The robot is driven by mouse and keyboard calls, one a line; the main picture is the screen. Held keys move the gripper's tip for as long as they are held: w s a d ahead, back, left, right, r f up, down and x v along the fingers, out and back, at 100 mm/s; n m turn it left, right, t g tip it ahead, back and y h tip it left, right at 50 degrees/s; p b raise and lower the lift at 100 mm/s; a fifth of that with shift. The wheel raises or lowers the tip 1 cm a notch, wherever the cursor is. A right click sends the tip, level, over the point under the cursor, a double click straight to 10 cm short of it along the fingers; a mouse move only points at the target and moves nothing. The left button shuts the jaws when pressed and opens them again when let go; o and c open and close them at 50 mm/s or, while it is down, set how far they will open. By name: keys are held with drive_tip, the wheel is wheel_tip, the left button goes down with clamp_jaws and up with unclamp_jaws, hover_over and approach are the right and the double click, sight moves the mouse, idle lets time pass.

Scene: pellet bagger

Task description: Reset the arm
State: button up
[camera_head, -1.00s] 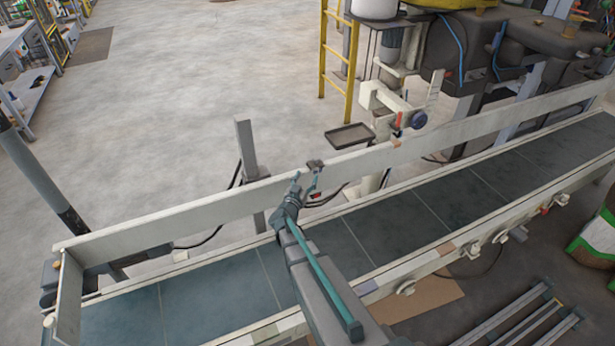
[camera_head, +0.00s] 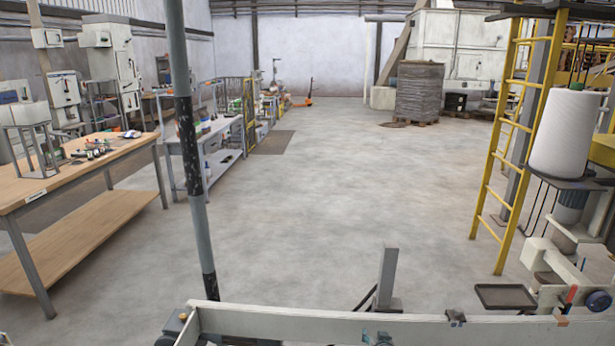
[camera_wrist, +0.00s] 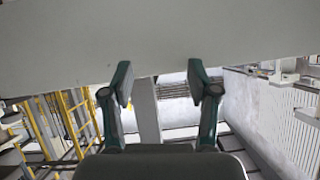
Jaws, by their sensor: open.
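My gripper (camera_wrist: 160,84) is open and empty in the wrist view, with its two teal and dark fingers apart. A broad pale panel (camera_wrist: 60,45), probably the conveyor's side board, fills the top of that view just beyond the fingertips. I cannot tell whether the fingers touch it. In the head view only small teal bits of my gripper (camera_head: 375,338) show at the bottom edge, in front of the pale side board (camera_head: 270,324). The rest of my arm is out of the head view.
A yellow ladder (camera_head: 511,130) and a white roll (camera_head: 566,132) stand at right. A small dark tray (camera_head: 505,297) is behind the board. A grey post (camera_head: 388,278) and a tall pole (camera_head: 194,190) rise nearby. A wooden workbench (camera_head: 85,172) is at left; the middle floor is clear.

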drive_tip(key=s+a+f+n+g+y, duration=0.2)
drive_tip(key=s+a+f+g, duration=0.2)
drive_tip(key=s+a+g, duration=0.45)
drive_tip(key=s+d+g+h, duration=0.15)
drive_tip(key=s+g, duration=0.25)
drive_tip(key=s, duration=1.1)
drive_tip(key=s+f+g, duration=0.3)
drive_tip(key=s+f, duration=0.6)
drive_tip(key=s, duration=0.6)
drive_tip(key=s+f+g, duration=0.3)
drive_tip(key=s+f, duration=0.7)
drive_tip(key=s, duration=0.5)
drive_tip(key=shift+s+d+g, duration=0.15)
drive_tip(key=shift+d+g, duration=0.2)
drive_tip(key=shift+d, duration=0.1)
drive_tip(key=shift+f, duration=0.1)
